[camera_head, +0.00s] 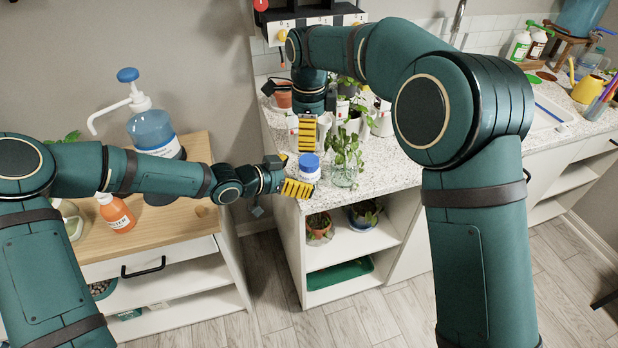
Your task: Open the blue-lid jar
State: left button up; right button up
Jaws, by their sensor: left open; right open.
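The small white jar (309,176) with a blue lid (309,160) is at the left front corner of the speckled counter, upright. My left gripper (292,175) comes in from the left, its yellow-padded fingers open at the jar's left and front side. Whether they touch the jar, I cannot tell. My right gripper (308,130) points down just above and behind the blue lid. It is open and empty, one yellow pad facing the camera, and appears clear of the lid. The jar's lower front is partly hidden by the left finger.
A leafy cutting in a glass jar (344,168) stands close right of the jar. More potted plants crowd behind. A blue pump bottle (152,132) and an orange bottle (117,212) stand on the wooden cabinet at left. The counter (395,172) is clear toward its front right.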

aim_at(300, 175)
pick_arm(q)
jog(key=shift+x, duration=1.9)
grip_shut()
pick_arm(e)
jog(key=shift+s+f, duration=0.1)
jog(key=shift+f, duration=0.3)
jog(key=shift+r, duration=0.3)
jog(key=shift+f, duration=0.1)
jog(key=shift+f, duration=3.85)
